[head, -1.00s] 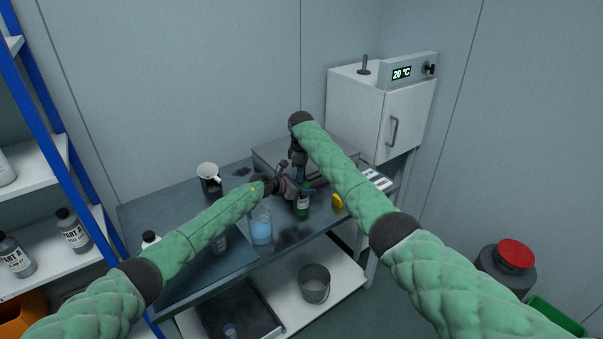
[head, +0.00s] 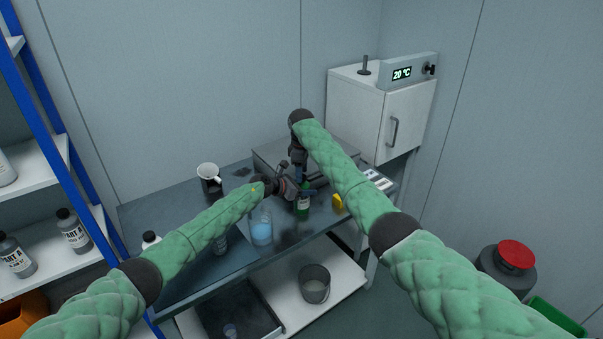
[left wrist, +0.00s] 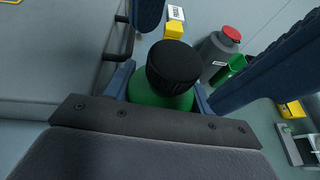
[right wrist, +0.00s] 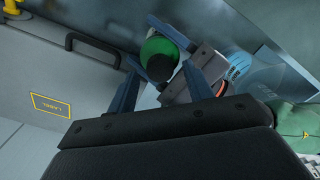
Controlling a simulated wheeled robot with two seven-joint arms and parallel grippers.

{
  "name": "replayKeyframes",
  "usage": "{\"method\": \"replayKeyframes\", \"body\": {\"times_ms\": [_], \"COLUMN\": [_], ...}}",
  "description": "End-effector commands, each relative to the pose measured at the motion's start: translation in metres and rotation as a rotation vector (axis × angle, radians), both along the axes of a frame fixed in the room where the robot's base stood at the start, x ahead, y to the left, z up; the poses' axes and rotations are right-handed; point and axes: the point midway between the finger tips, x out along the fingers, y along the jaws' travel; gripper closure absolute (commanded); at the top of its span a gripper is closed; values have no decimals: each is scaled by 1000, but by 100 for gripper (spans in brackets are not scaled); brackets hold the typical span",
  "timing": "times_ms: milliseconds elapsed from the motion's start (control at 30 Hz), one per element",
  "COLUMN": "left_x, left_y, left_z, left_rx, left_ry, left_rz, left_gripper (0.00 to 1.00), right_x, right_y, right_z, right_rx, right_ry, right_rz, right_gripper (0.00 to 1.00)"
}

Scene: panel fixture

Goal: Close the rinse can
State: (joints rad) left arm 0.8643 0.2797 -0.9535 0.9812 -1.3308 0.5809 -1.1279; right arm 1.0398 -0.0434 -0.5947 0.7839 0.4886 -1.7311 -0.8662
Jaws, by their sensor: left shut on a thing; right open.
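A green can (head: 303,209) with a black cap stands at the front of the bench in the head view, its label too small to read. In the left wrist view the black cap (left wrist: 175,66) sits on the can's top; whether it is fully tight cannot be told. My left gripper (head: 290,190) is shut on the green can's body from the left. My right gripper (head: 304,186) is above the can and open. In the right wrist view its fingers (right wrist: 163,88) lie on either side of the black cap (right wrist: 160,66), with gaps showing.
A clear bottle with blue liquid (head: 261,230) stands just left of the can, and a yellow object (head: 338,203) is to its right. A metal box (head: 268,158) with a handle is behind.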

Motion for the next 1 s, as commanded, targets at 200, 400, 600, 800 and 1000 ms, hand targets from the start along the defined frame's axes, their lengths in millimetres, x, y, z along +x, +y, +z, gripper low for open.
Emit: {"method": "replayKeyframes", "body": {"times_ms": [200,400,600,800,1000], "left_x": [0,0,0,0,0], "left_y": [0,0,0,0,0], "left_z": [0,0,0,0,0], "left_rx": [0,0,0,0,0], "left_ry": [0,0,0,0,0], "left_rz": [0,0,0,1,1], "left_gripper": [100,100,100,100,100], "right_x": [0,0,1,8,13], "right_y": [0,0,0,-8,-16], "right_z": [27,35,35,50,68], "right_rx": [0,1,1,-12,-45], "right_ry": [-2,-1,-1,-21,-38], "right_rz": [1,0,0,-4,109], "right_gripper": [49,49,52,52,52]}}
